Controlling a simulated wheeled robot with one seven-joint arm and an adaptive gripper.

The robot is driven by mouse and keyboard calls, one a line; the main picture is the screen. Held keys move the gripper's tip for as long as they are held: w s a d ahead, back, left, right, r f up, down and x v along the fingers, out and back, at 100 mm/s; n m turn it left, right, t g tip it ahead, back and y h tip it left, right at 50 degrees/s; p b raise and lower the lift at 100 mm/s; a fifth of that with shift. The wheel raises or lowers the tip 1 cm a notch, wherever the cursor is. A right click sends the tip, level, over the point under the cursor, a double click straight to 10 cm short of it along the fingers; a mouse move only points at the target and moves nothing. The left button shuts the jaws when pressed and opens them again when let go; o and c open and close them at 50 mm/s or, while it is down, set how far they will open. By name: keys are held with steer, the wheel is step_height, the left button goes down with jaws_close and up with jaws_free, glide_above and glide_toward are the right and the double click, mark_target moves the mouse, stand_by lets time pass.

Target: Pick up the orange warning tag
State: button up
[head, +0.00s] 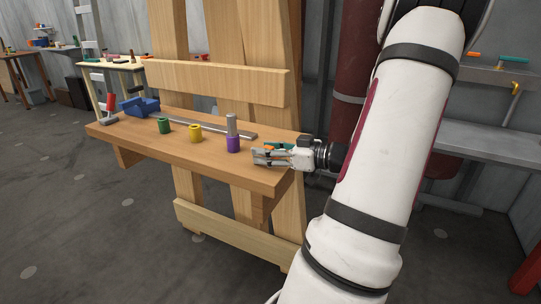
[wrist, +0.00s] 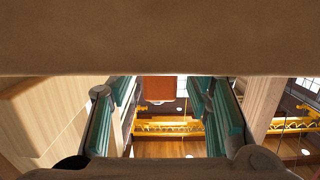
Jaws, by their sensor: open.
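My gripper (head: 258,155) is at the right end of the wooden workbench, low over its top, with fingers pointing left. In the wrist view its teal-padded fingers (wrist: 160,105) stand apart, with a gap between them. A small orange patch (head: 268,151) shows among the fingers in the head view; it may be the orange warning tag, but it is too small to be sure. In the wrist view an orange-brown piece (wrist: 158,88) shows in the gap, beyond or between the fingers; its depth is unclear. I see no contact with it.
Yellow (head: 195,134) and green (head: 163,126) cylinders, a long grey bar (head: 205,127), a blue vise (head: 140,106) and a hammer (head: 108,112) are farther left. Wooden boards (head: 215,80) stand behind.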

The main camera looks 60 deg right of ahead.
steer(key=shift+c, duration=0.5)
jaws_close()
steer(key=shift+r, duration=0.1)
